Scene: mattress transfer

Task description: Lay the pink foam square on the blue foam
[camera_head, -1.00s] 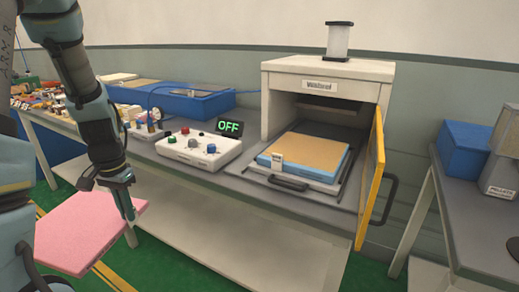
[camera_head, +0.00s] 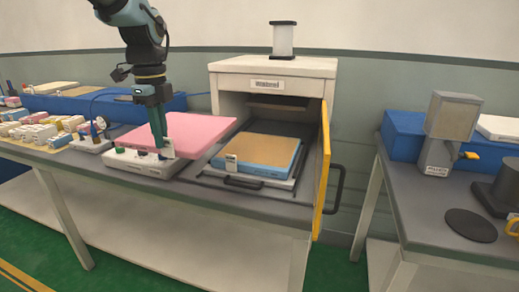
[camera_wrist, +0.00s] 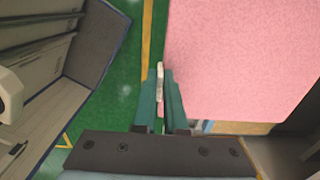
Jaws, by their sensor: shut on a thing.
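The pink foam square (camera_head: 200,132) is held flat by its edge in my gripper (camera_head: 162,152), above the white control box and left of the press opening. In the wrist view the pink foam (camera_wrist: 245,65) fills the upper right, with the gripper fingers (camera_wrist: 161,85) at its left edge. The blue foam (camera_head: 262,170) lies on the pulled-out tray (camera_head: 207,174) of the press, with a tan layer (camera_head: 262,149) on top and a small white tag at its front left corner. The pink square is left of the blue foam, apart from it in the head view.
The white press (camera_head: 226,80) stands behind the tray, its yellow door (camera_head: 323,165) open on the right. The control box (camera_head: 130,163) with knobs is under the pink foam. A second table (camera_head: 460,238) at right holds a grey dispenser (camera_head: 447,130) and a blue box.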

